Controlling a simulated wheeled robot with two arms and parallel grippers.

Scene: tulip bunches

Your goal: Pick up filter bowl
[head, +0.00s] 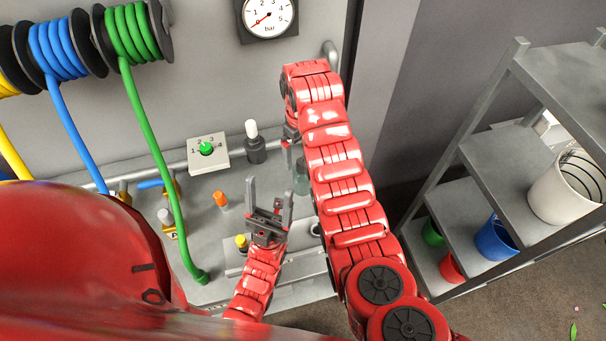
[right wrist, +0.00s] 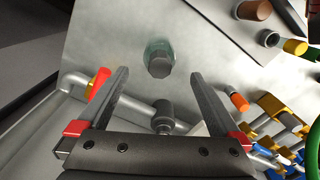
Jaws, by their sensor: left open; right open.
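The filter bowl appears to be the small translucent greenish cup (head: 301,182) on the grey panel, partly hidden behind my right arm in the head view. In the right wrist view the greenish cup (right wrist: 155,46) has a dark grey end and lies just beyond the fingertips, between their lines. My right gripper (right wrist: 159,75) is open and empty, and faces it; whether it touches cannot be told. In the head view the right gripper (head: 292,150) is mostly hidden by its arm. My left gripper (head: 269,198) is open and empty above the panel's front part.
A dark fitting with a white top (head: 254,145), a green dial on a plate (head: 208,155), an orange cap (head: 221,199) and a yellow cap (head: 241,241) stand around. A green hose (head: 150,140) crosses left. A grey shelf (head: 500,150) with buckets stands right.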

